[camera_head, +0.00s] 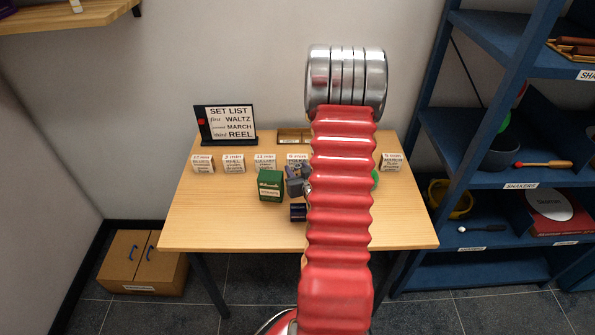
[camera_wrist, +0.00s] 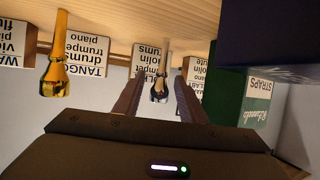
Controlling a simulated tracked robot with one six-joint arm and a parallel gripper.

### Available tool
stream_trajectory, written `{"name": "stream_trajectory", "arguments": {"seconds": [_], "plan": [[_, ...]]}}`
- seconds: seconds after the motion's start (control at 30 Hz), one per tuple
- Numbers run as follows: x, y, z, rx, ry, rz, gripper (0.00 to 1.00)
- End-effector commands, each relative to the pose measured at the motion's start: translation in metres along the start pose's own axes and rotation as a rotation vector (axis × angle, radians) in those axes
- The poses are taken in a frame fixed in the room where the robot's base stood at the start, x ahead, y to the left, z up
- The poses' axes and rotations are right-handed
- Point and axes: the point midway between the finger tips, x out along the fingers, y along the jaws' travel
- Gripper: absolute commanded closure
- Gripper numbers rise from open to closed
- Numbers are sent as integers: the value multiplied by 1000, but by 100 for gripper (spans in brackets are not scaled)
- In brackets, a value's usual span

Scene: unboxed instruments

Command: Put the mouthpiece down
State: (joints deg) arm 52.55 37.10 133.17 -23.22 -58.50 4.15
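A silver mouthpiece (camera_wrist: 159,88) shows in the wrist view, cup end nearest me, its narrow shank toward the tabletop. A gold mouthpiece (camera_wrist: 55,75) is in the same pose to its left. My gripper (camera_wrist: 159,82) has its two dark fingers apart on either side of the silver mouthpiece, with a gap showing on each side; whether the mouthpiece lies fully between the tips is hard to judge.
Several instrument cards stand in a row, including the TANGO card (camera_wrist: 80,62). A green straps box (camera_head: 271,186) and a dark purple box (camera_head: 298,212) stand close by. A set list sign (camera_head: 228,125) is at the back left. The table's front left is clear.

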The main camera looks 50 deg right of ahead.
Motion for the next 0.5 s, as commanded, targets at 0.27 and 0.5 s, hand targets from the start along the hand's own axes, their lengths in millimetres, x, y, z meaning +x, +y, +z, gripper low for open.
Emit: {"name": "stream_trajectory", "arguments": {"seconds": [0.27, 0.5], "plan": [[0, -1, 0, 0, 0, -1, 82], [0, -1, 0, -1, 0, -2, 99]]}}
